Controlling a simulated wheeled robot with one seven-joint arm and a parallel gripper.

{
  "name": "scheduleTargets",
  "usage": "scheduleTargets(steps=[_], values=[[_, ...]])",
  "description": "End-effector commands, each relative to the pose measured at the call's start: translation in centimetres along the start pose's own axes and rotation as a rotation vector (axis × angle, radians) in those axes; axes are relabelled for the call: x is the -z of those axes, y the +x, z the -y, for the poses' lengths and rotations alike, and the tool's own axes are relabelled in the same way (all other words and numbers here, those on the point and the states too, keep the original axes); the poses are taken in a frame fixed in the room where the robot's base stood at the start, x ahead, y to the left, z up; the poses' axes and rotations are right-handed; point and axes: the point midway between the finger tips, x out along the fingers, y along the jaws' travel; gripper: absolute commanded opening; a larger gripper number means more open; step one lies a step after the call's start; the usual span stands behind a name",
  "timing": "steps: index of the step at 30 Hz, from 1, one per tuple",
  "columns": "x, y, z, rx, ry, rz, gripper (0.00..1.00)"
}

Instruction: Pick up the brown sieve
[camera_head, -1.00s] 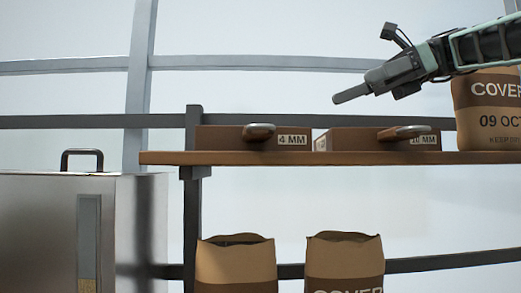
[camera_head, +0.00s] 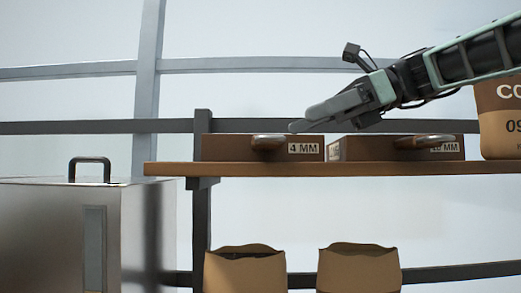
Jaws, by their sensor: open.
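Two brown sieves lie flat on the wooden shelf, each a low box with a rounded metallic handle at its front. The left brown sieve (camera_head: 228,148) is labelled 4 MM. The right brown sieve (camera_head: 375,149) has a partly blurred label that ends in MM. My gripper (camera_head: 293,127) comes in from the upper right and points down to the left. Its tip is just above the right part of the 4 MM sieve in the picture, right of that sieve's handle (camera_head: 268,142). The jaws are open and empty. The exact gap between fingertip and sieve cannot be told.
The wooden shelf (camera_head: 300,169) carries both sieves and a brown paper bag (camera_head: 503,135) at the right end. Two more paper bags (camera_head: 246,273) (camera_head: 358,272) stand below. A metal cabinet (camera_head: 50,230) with a black handle stands at the left. Air above the shelf's left part is free.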

Motion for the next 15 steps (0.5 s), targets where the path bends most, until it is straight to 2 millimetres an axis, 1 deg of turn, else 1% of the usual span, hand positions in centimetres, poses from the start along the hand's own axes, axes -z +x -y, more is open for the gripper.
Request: scheduleTargets(steps=[5, 9, 12, 15], values=[[-0.3, 1.2, -0.1, -0.003, 0.000, 0.000, 0.92], [-0.7, 3.3, -0.1, -0.004, 0.002, -0.001, 0.92], [-0.5, 4.6, -0.1, -0.002, 0.002, 0.000, 0.92], [-0.4, 5.4, -0.1, 0.000, 0.000, 0.000, 0.92]])
